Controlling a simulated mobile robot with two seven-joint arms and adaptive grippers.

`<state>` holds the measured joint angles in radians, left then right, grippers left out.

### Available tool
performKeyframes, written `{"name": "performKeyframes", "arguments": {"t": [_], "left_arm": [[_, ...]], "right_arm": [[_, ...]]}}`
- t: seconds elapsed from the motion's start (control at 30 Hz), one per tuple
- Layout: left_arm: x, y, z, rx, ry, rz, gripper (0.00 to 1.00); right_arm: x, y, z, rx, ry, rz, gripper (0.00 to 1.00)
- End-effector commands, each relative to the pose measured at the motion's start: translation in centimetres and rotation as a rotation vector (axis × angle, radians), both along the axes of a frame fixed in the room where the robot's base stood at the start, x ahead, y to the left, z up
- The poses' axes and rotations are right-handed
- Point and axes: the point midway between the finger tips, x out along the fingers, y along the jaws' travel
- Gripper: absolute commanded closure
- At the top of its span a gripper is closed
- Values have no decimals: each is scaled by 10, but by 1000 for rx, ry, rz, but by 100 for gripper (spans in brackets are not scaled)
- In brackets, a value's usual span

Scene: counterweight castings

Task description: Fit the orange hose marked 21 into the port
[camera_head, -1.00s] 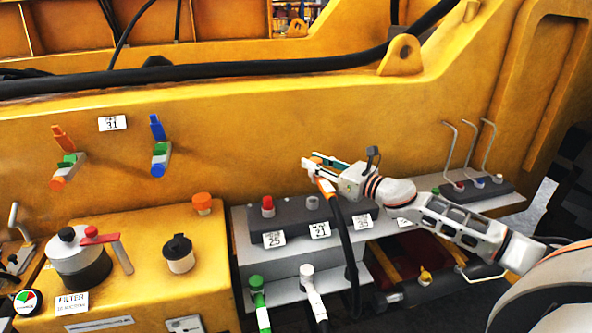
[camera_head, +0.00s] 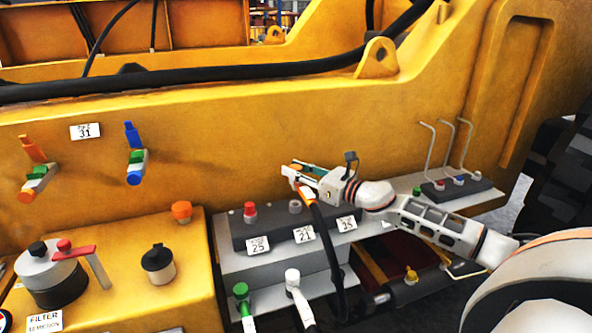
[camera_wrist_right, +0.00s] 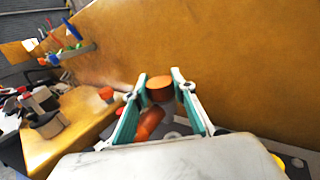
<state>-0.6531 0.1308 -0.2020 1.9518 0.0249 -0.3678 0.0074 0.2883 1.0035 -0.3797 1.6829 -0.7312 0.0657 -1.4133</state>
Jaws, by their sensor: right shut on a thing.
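The orange hose's end fitting (camera_head: 305,194) is held in my right gripper (camera_head: 298,178), above the valve block. Its black hose (camera_head: 322,230) hangs down in front of the block. In the right wrist view the green-padded fingers (camera_wrist_right: 158,95) stand either side of the orange fitting (camera_wrist_right: 150,122), whose round end shows between the tips. A grey port (camera_head: 295,207) stands on the block behind the label 21 (camera_head: 304,234), below the gripper. The fitting is apart from this port. My left gripper is out of view.
A red-capped port (camera_head: 250,211) with label 25 (camera_head: 258,245) stands left of the grey port. Label 35 (camera_head: 346,224) is to its right. Green (camera_head: 241,292) and white (camera_head: 293,278) hose ends are on the lower step. The yellow wall (camera_head: 230,140) rises behind.

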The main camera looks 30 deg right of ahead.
Motion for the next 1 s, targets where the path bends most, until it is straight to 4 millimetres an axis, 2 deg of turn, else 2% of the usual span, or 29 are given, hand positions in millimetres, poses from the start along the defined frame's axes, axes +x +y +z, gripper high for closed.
{"name": "performKeyframes", "arguments": {"t": [0.1, 0.4, 1.0], "left_arm": [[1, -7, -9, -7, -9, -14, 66], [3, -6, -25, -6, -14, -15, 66], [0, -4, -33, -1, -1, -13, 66]], "right_arm": [[0, 0, -15, 1, 0, 0, 100], [0, 0, -36, 0, -1, 0, 100], [0, 0, -37, 0, -2, 0, 100]]}}
